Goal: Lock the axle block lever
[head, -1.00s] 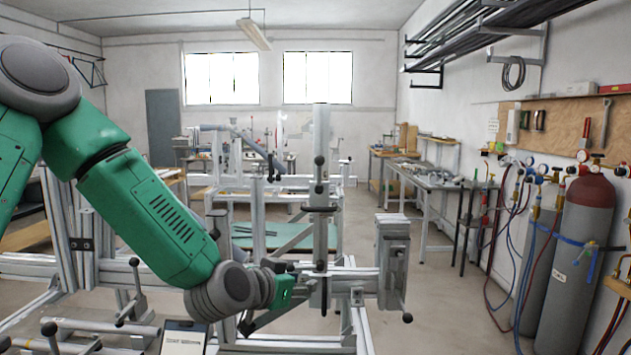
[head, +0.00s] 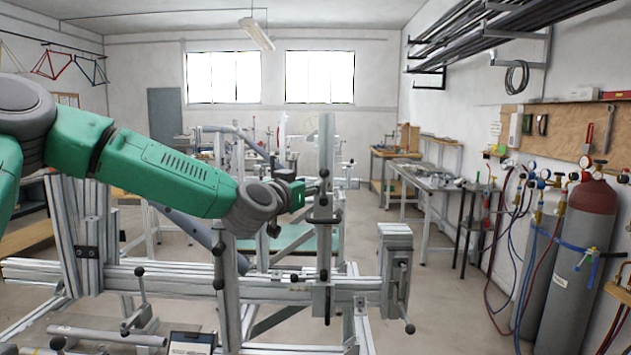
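The frame jig (head: 180,280) is a structure of aluminium profiles across the front. Its upright post (head: 326,140) carries a dark sliding block (head: 323,215) and a lever with a black knob (head: 323,173). At its right end stands a grey block (head: 396,240), with a black-knobbed lever (head: 409,328) low on its right. I cannot tell which of these is the axle block. My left gripper (head: 308,187) is at the end of the green arm, just left of the post near the upper knob. Its fingers are too small to read, and contact is unclear. My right gripper is not in view.
A grey diagonal tube (head: 185,225) passes beneath my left arm. More black-knobbed levers (head: 139,272) stand at the jig's left front. Gas cylinders (head: 575,255) and hoses stand at the right wall. The floor between jig and cylinders is clear.

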